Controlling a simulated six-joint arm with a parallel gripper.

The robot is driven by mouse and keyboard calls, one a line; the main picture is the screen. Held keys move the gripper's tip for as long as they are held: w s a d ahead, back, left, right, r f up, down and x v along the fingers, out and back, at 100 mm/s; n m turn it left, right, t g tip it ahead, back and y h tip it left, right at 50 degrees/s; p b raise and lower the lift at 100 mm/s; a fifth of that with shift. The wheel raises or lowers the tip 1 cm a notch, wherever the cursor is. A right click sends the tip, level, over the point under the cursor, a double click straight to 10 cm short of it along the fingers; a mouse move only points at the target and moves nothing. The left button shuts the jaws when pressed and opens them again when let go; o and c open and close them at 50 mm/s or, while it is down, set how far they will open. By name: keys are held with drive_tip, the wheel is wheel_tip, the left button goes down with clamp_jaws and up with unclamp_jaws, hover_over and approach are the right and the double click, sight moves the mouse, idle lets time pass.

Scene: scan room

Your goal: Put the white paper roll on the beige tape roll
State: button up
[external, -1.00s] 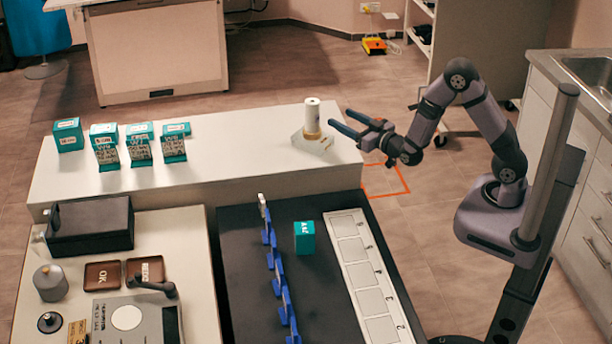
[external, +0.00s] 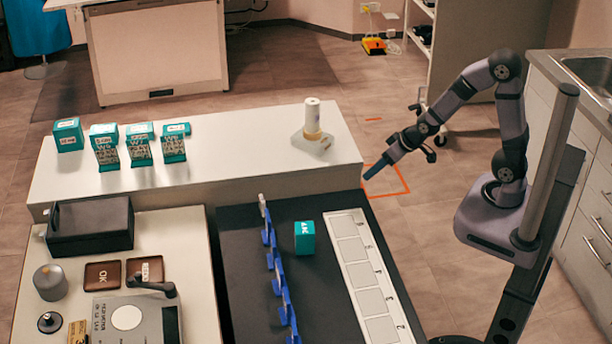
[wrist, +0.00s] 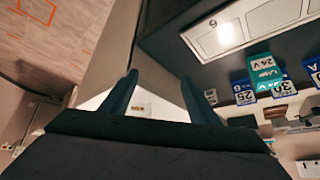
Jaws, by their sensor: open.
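The white paper roll (external: 312,113) stands upright on top of the beige tape roll (external: 312,134), near the right end of the long white counter. The tape roll rests on a pale angular base. My gripper (external: 368,178) is off the counter's right end, pointing down and to the left, apart from both rolls. In the wrist view, the two dark fingers of my gripper (wrist: 158,82) are spread apart with nothing between them. I cannot make out either roll in the wrist view.
Several teal boxes (external: 67,134) stand at the left of the white counter (external: 235,150). In front, a dark table holds blue dividers (external: 276,270), a teal box (external: 304,238) and a white numbered strip (external: 350,250). The counter's middle is clear.

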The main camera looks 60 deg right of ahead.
drive_tip(key=s+d+g, duration=0.2)
drive_tip(key=s+g, duration=0.5)
drive_tip(key=s, duration=1)
drive_tip(key=shift+s+d+n, duration=0.3)
drive_tip(key=shift+s, duration=0.1)
